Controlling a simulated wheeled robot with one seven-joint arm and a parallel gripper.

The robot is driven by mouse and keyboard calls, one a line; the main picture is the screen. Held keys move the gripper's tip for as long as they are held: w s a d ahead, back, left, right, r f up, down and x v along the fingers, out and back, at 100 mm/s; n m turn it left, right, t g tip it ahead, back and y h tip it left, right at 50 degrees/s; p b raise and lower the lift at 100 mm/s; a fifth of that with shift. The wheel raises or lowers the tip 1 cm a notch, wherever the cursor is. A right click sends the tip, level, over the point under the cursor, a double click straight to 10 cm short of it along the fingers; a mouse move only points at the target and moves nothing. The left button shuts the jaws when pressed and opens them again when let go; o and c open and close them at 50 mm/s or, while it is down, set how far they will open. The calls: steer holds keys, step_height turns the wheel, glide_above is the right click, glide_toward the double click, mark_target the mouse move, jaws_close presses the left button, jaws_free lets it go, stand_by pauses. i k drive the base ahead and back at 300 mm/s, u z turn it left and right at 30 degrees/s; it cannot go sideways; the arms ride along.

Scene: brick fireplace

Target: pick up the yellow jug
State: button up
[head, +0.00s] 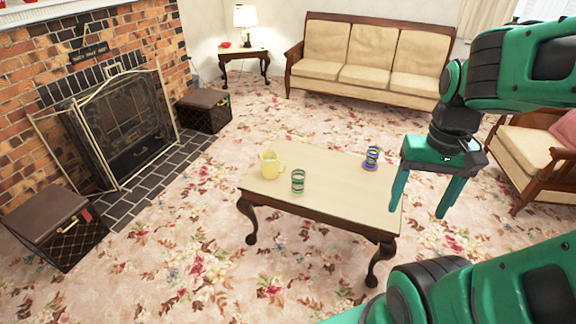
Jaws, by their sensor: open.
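The yellow jug (269,165) stands upright near the left end of the low wooden coffee table (325,184), with its handle towards the right. My gripper (420,200) is green and points downward, its two fingers spread apart with nothing between them. In the picture it is to the right of the table's right end, well away from the jug. I cannot tell its exact height over the floor.
A striped cup (298,181) stands just right of the jug, and another striped cup (371,158) stands near the table's right end. A brick fireplace with a screen (115,130) is at left. A sofa (370,65) stands behind. Patterned carpet (190,240) lies open around the table.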

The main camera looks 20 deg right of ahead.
mark_target(270, 166)
steer(key=z, duration=0.1)
steer(key=i, duration=1.5)
steer(key=z, duration=0.25)
steer(key=k, duration=0.7)
steer(key=z, duration=0.4)
steer(key=i, duration=0.45)
